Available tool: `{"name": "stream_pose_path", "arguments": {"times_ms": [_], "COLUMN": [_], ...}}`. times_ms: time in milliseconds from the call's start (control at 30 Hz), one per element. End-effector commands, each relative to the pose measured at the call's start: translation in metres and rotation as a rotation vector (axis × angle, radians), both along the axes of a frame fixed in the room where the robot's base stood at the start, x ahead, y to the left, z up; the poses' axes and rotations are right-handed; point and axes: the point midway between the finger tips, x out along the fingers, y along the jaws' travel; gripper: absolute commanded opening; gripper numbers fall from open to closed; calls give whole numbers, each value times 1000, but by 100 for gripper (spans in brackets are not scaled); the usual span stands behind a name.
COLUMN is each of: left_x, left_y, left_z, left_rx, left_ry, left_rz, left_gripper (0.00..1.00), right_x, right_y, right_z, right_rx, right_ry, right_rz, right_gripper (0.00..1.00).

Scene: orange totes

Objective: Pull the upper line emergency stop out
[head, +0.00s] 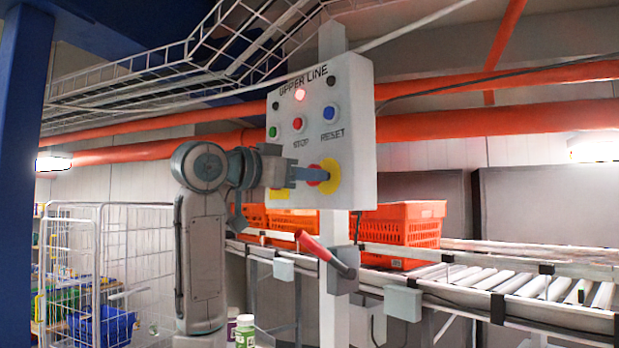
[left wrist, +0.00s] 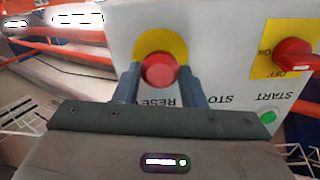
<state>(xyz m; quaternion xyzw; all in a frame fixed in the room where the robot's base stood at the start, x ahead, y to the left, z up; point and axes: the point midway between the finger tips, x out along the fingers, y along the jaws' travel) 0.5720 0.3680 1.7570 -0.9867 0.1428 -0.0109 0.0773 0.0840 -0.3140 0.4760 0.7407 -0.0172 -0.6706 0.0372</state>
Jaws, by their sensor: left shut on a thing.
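The upper line control panel (head: 355,110) is a pale box on a white post, marked UPPER LINE. Its emergency stop (head: 316,175) is a red mushroom button on a yellow disc at the panel's lower right. My left gripper (head: 318,175) reaches it from the left, its blue-grey fingers at the button. In the left wrist view the red emergency stop button (left wrist: 159,70) sits between the two fingers (left wrist: 158,85), which are shut on it. The yellow disc (left wrist: 160,44) shows behind it. My right gripper is not in view.
The panel also has a lit red lamp (head: 300,94), a blue reset button (head: 329,112) and a red on/off switch (left wrist: 294,55). A red-handled lever (head: 318,248) is mounted below. Orange totes (head: 405,222) stand on the roller conveyor (head: 520,282) behind. A wire cage (head: 120,240) stands left.

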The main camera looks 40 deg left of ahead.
Motion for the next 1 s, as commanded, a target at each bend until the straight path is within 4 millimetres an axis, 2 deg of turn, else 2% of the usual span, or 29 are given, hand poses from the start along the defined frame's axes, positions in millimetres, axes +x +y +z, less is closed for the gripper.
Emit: {"name": "stream_pose_path", "arguments": {"times_ms": [133,167,267,533,667,1000], "left_x": [0,0,0,0,-8,-71], "left_y": [0,0,0,0,2,21], "left_z": [0,0,0,-1,-2,-4], "left_rx": [2,2,2,2,2,2], "left_ry": [2,2,2,2,0,-4], "left_rz": [0,0,0,0,0,2], "left_gripper": [0,39,59,59,59,59], "right_x": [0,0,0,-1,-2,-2], "right_y": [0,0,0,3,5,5], "right_z": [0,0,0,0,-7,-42], "right_rx": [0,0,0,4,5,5], "right_ry": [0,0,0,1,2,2], "right_rz": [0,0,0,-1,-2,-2], "right_gripper": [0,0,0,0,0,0]}}
